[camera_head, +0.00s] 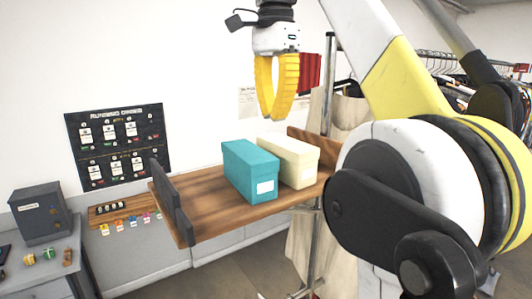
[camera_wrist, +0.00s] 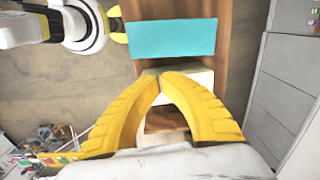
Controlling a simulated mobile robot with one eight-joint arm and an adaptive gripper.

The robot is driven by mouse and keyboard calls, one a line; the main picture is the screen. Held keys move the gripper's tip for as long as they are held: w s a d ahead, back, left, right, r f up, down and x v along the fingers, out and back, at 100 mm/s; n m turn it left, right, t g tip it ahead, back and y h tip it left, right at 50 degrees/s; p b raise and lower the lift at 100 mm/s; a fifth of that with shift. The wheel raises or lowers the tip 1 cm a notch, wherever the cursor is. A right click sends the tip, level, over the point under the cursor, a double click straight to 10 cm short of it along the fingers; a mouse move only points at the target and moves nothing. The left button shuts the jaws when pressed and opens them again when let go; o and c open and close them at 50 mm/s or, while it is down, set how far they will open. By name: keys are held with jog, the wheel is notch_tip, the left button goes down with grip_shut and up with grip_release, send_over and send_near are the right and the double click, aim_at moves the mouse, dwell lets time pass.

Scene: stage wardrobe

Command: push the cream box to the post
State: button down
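The cream box (camera_head: 300,160) stands on a wooden shelf (camera_head: 215,212), beside the teal box (camera_head: 250,170) and to its right, with little or no gap visible. In the wrist view the cream box (camera_wrist: 203,80) is partly hidden behind my fingers, below the teal box (camera_wrist: 170,38). My gripper (camera_head: 268,116) hangs above the boxes, apart from them. Its yellow fingertips meet in the wrist view (camera_wrist: 160,72), with nothing between them. A thin metal upright post (camera_head: 328,75) rises behind the shelf's right end; my arm hides part of that area.
A dark upright plate (camera_head: 172,200) stands at the shelf's left end, with bare shelf between it and the teal box. A wooden end board (camera_head: 298,134) is at the right. A grey cabinet (camera_head: 40,212) stands at far left. Clothes hang at the back right.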

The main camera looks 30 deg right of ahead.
aim_at(308, 148)
jog(key=f, duration=0.8)
jog(key=shift+s+f+b, duration=0.1)
jog(key=shift+s+b, duration=0.2)
jog(key=shift+s, duration=0.1)
jog(key=shift+s+f, duration=0.2)
jog(key=shift+f, duration=0.2)
jog(key=shift+w, duration=0.1)
jog(key=d+p, duration=0.1)
jog(key=d, duration=0.4)
jog(key=d+p, duration=0.1)
jog(key=d, duration=0.2)
jog(key=shift+w+d+p, duration=0.3)
jog(key=shift+w+d, duration=0.05)
jog(key=shift+w, duration=0.05)
